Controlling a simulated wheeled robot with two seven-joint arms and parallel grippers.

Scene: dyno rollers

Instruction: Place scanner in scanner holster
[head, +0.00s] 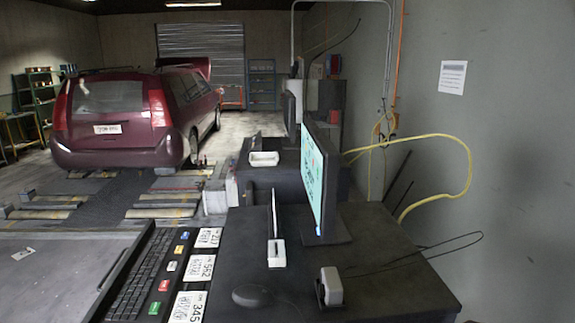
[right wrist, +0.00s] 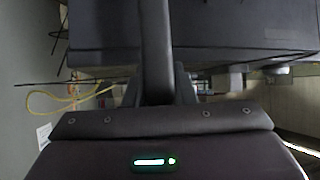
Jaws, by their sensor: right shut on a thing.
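My right gripper (right wrist: 155,55) shows only in the right wrist view, its dark fingers together as one upright bar above a dark body with a green light. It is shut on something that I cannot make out. I cannot identify the scanner for sure in either view. In the head view, a small grey-white block with a dark side (head: 331,287) stands on the dark desk (head: 390,270), right of the mouse. A thin upright piece with a white base (head: 277,253) stands left of the monitor. I cannot tell which of these is the holster. My left gripper is not in view.
The monitor (head: 318,180) stands on the desk. The mouse (head: 252,296), keyboard (head: 145,275) and plates (head: 200,268) lie to its left. A yellow cable (head: 465,165) hangs along the right wall. A red car (head: 130,115) stands behind. The desk's right part is mostly clear.

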